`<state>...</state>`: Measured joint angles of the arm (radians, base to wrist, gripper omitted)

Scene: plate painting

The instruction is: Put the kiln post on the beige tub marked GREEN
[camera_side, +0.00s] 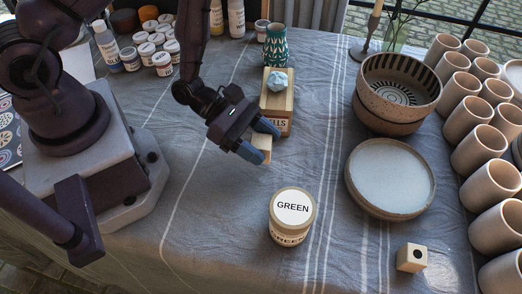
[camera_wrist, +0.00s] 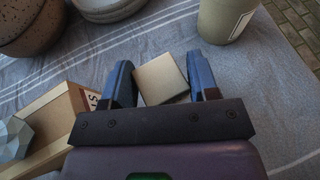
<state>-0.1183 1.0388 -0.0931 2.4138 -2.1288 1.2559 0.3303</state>
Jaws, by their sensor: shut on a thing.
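My gripper (camera_side: 259,142) is shut on a small plain beige block (camera_side: 263,146), which I take for the kiln post. In the wrist view the block (camera_wrist: 161,79) sits tilted between the two blue fingers. My gripper holds it above the cloth, up and left of the tub in the side view. The beige tub (camera_side: 290,229) stands upright with a white lid label reading GREEN. Nothing lies on its lid. Part of the tub (camera_wrist: 222,20) shows at the top right of the wrist view.
A wooden box (camera_side: 283,127) with a blue-grey faceted lump (camera_side: 279,81) on top stands just behind my gripper. A shallow dish (camera_side: 428,200), stacked bowls (camera_side: 388,122) and several clay cups stand right. A beige cube with a dark dot (camera_side: 408,258) lies front right.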

